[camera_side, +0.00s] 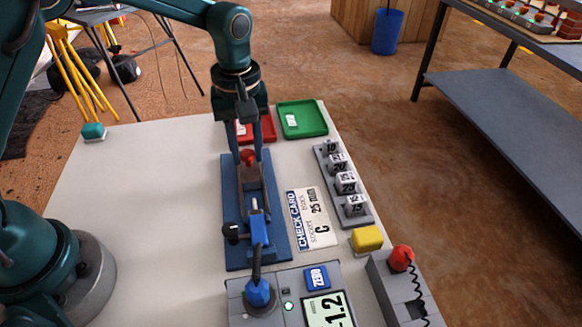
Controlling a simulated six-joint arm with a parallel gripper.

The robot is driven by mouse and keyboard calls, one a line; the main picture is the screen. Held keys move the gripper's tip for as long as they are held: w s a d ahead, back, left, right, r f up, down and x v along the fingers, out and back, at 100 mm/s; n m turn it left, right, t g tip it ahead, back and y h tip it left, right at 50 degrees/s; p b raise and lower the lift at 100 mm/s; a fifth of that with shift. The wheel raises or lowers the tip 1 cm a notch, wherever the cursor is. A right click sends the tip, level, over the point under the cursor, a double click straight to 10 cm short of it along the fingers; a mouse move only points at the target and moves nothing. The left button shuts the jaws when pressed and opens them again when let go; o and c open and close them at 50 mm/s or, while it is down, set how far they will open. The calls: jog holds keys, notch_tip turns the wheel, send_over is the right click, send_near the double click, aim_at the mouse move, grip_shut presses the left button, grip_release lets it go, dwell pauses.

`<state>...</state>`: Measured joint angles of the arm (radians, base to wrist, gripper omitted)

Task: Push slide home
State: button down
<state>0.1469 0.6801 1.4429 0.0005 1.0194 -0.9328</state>
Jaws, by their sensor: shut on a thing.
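My gripper (248,157) points down over the far half of a blue base plate (231,187). Its fingers are shut on a red knob (248,158) at the far end of a brownish slide or block carrier (249,182). A light metal rod or plunger (254,204) lies near the slide's near end, in line with a blue clamp body (259,234). A black knob (230,231) sits left of the clamp. I cannot tell whether the slide touches the rod or whether a gap is left.
A readout box (240,309) with a display (327,310) and blue ZERO button (317,277) stands in front. A check card (312,217), a rack of numbered blocks (345,184) and a yellow block (367,239) lie right. Red (268,125) and green (302,119) trays stand behind.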

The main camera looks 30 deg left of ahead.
aim_at(251, 178)
jog(key=shift+s+d, duration=0.45)
jog(key=shift+d, duration=0.05)
jog(key=shift+s+d, duration=0.7)
jog(key=c, duration=0.8)
grip_release()
jog(key=shift+o, duration=0.2)
jog(key=shift+r, duration=0.1)
notch_tip(251, 178, up, 7)
